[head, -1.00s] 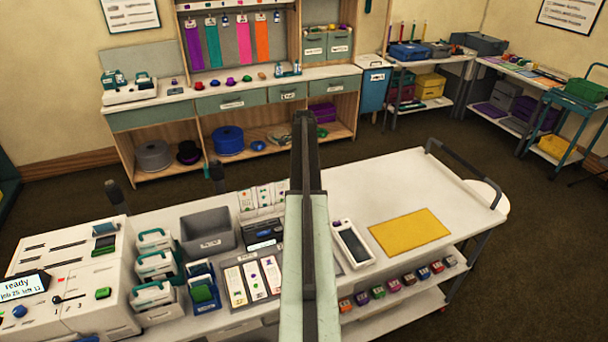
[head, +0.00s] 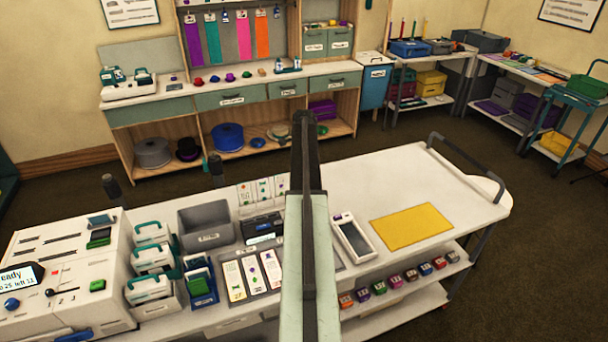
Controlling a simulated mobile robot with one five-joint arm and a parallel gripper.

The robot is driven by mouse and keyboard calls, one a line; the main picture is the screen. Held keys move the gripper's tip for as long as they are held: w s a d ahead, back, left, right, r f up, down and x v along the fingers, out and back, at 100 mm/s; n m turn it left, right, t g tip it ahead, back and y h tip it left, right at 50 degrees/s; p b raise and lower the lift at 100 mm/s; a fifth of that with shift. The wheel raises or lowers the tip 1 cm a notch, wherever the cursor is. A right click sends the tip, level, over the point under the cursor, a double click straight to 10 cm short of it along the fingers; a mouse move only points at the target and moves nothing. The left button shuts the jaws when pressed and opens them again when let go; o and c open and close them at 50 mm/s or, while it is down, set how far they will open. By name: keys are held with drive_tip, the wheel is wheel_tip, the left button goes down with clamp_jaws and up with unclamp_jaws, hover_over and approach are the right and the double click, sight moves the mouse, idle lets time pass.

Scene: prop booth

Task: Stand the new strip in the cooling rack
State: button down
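My arm reaches forward up the middle of the head view. Its dark far end (head: 304,150) is over the white cart, seen from behind. I cannot make out two fingertips, or whether anything is held. Several white strips with coloured prints, such as one strip (head: 253,275), lie side by side on a grey tray left of the arm. Upright printed strips (head: 263,190) stand behind them at the cart's back edge. I cannot tell which strip is the new one, nor which holder is the cooling rack. The arm hides part of the cart.
A white machine (head: 60,245) with a screen reading "ready" stands at left. Beside it are teal-handled units (head: 150,258) and a grey bin (head: 207,228). A dark-screened device (head: 352,238) and a yellow mat (head: 411,225) lie right of the arm. The cart top (head: 400,180) is clear behind the mat.

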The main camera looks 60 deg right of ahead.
drive_tip(key=shift+f, duration=0.25)
drive_tip(key=c, duration=1.6)
unclamp_jaws()
drive_tip(key=shift+r, duration=0.1)
wheel_tip(320, 180, up, 8)
drive_tip(key=p, duration=0.7)
drive_tip(key=shift+p, duration=0.4)
drive_tip(key=shift+f, duration=0.2)
